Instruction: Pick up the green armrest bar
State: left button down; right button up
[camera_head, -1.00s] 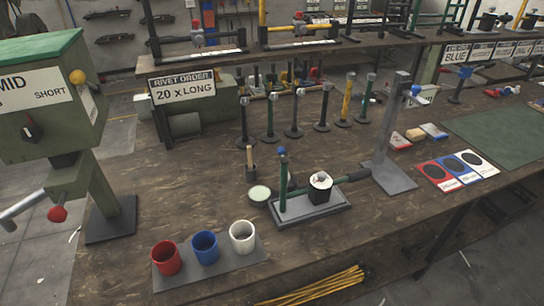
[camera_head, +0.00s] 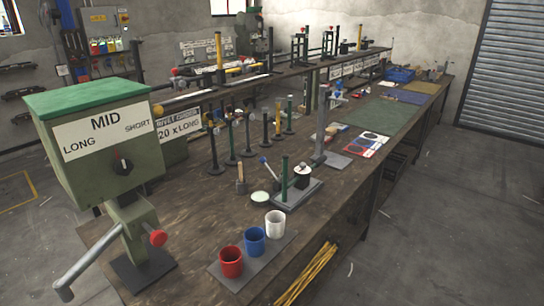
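Neither of my grippers is in view. Several slim posts on round bases stand on the bench; one of them is a green post (camera_head: 231,143) and another green post (camera_head: 289,116) stands farther back. A green upright (camera_head: 284,180) rises from a small grey fixture (camera_head: 308,192) near the middle of the bench. I cannot tell for sure which green piece is the armrest bar. Nothing is seen holding any of them.
A large green press (camera_head: 95,140) marked MID stands at the bench's near left end. Red (camera_head: 231,262), blue (camera_head: 255,241) and white (camera_head: 275,226) cups sit on a grey plate. Yellow rods (camera_head: 306,272) lie below the bench edge. Open floor (camera_head: 450,220) lies to the right.

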aim_at(292, 192)
jog(key=k+j+z, duration=0.1)
jog(key=j, duration=0.35)
jog(key=k+j+z, duration=0.1)
jog(key=j, duration=0.35)
jog(key=k+j+z, duration=0.15)
jog(key=j, duration=0.25)
jog(key=z, duration=1.05)
jog(key=i+z, duration=0.25)
jog(key=i, duration=4.05)
jog(key=i+l+u, duration=0.1)
jog(key=i, duration=0.8)
jog(key=i+u, duration=0.1)
jog(key=u, duration=0.8)
jog(key=i+l+u, duration=0.1)
jog(key=u, duration=0.35)
jog(key=l+u, duration=0.1)
jog(key=u, duration=0.4)
jog(key=i, duration=0.05)
